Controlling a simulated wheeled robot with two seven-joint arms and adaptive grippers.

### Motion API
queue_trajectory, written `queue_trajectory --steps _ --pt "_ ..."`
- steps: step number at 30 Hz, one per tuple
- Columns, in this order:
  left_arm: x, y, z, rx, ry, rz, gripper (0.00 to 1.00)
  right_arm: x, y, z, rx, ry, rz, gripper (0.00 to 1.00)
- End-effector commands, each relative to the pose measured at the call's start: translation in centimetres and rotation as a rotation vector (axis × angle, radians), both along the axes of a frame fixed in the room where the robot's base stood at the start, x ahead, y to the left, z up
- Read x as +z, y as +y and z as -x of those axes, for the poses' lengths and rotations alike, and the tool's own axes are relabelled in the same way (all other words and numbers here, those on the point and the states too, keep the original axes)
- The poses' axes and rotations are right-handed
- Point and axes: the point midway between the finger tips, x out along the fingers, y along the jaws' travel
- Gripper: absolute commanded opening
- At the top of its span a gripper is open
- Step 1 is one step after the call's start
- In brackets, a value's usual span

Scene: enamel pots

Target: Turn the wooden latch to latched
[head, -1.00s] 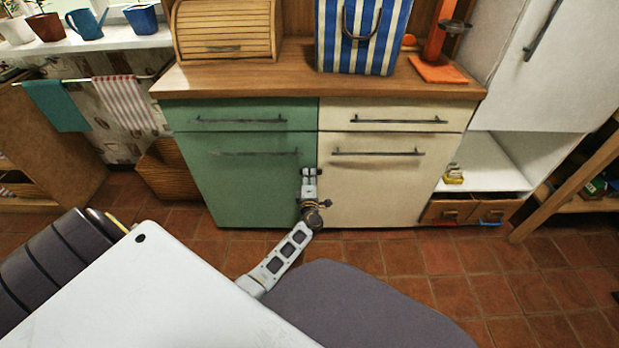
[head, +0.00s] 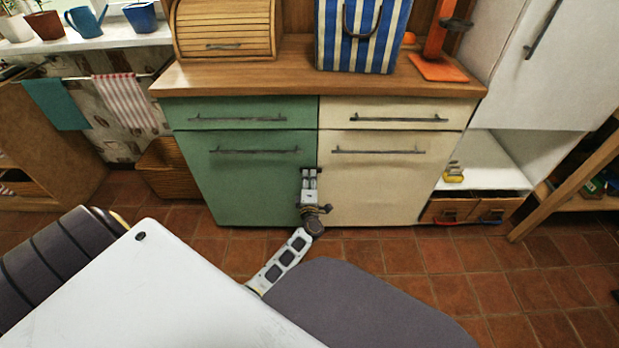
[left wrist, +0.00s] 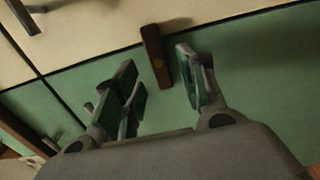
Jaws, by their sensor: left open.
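The wooden latch (left wrist: 156,56) is a small brown bar with a round pivot, seen in the left wrist view. It lies across the dark seam between the green door (left wrist: 265,75) and the cream door (left wrist: 95,25). Its pivot is on the green side and its upper end reaches over the cream side. My left gripper (left wrist: 163,85) is open, with its fingers on either side of the latch. I cannot tell whether either finger touches it. In the head view my left gripper (head: 311,171) is at the door seam and hides the latch. My right gripper is not in view.
A wooden counter (head: 300,88) with a striped bag (head: 345,50) and a bread box (head: 225,30) is above the doors. Bar handles (head: 378,151) stick out from doors and drawers. The tiled floor (head: 430,255) in front is clear.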

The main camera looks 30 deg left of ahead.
Motion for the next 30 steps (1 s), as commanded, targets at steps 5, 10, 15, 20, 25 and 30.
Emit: queue_trajectory --steps 5,10,15,20,25,30 --pt "-0.1 -1.0 1.7 0.000 0.001 0.003 0.41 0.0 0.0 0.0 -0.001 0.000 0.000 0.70" --pt "-0.1 -2.0 3.2 0.000 0.002 0.001 0.41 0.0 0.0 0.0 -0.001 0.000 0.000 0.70" --pt "-0.1 -2.9 4.8 0.001 0.002 0.002 0.41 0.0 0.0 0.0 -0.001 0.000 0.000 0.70" --pt "-0.1 -3.8 6.2 0.001 0.001 0.002 0.41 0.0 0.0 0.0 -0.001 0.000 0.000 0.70" --pt "-0.1 -4.5 7.3 0.000 0.001 0.002 0.41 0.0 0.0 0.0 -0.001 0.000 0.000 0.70" --pt "-0.1 -4.8 7.8 0.000 0.001 0.001 0.41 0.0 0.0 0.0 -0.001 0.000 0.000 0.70"
